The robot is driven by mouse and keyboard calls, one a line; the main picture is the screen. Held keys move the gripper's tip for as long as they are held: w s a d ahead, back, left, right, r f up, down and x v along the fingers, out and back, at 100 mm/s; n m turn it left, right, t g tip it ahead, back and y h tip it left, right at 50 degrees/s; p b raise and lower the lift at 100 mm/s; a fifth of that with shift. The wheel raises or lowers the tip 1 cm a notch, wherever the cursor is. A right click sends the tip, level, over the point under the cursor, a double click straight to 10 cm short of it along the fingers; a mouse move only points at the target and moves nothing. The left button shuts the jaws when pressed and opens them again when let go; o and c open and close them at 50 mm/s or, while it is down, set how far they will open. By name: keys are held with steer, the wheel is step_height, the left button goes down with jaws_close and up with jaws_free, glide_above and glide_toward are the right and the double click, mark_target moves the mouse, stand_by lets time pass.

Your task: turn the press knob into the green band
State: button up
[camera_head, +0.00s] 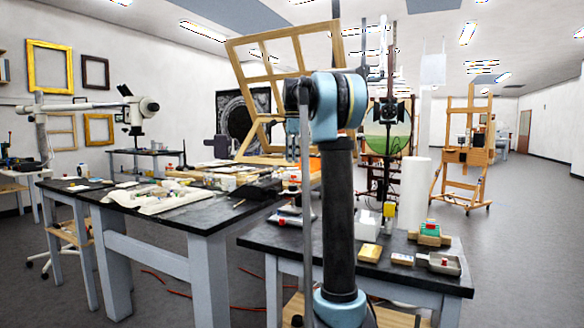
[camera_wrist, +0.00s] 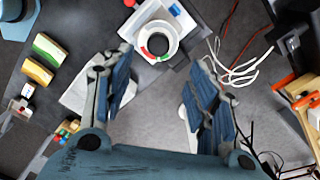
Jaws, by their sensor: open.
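The press knob (camera_wrist: 157,42) shows in the wrist view as a round white dial with a dark centre and a red and green band at its lower edge. It sits on a pale grey base (camera_wrist: 138,22) with a blue patch and a red knob beside it. My gripper (camera_wrist: 161,60) is open, its two blue-padded fingers spread apart. The dial lies beyond the fingertips, between their lines. I see no contact. In the head view my arm covers the gripper. The press there is hard to make out.
A black-topped table (camera_head: 340,246) carries a yellow block (camera_head: 370,253), a green block (camera_head: 431,230), a small tray (camera_head: 441,264) and a white cylinder (camera_head: 413,195). A cluttered workbench (camera_head: 205,219) stands at left. Pale cables (camera_wrist: 240,68) lie right of the dial in the wrist view.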

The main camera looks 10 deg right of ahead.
steer(key=shift+r, duration=0.15)
step_height(320, 180, up, 5)
steer(key=n, duration=1.5)
glide_above(293, 188)
steer(key=w, duration=0.2)
steer(key=shift+n, duration=0.3)
step_height(293, 188, down, 17)
steer(key=shift+d+r, duration=0.1)
steer(key=shift+d, duration=0.05)
steer(key=c, duration=1.1)
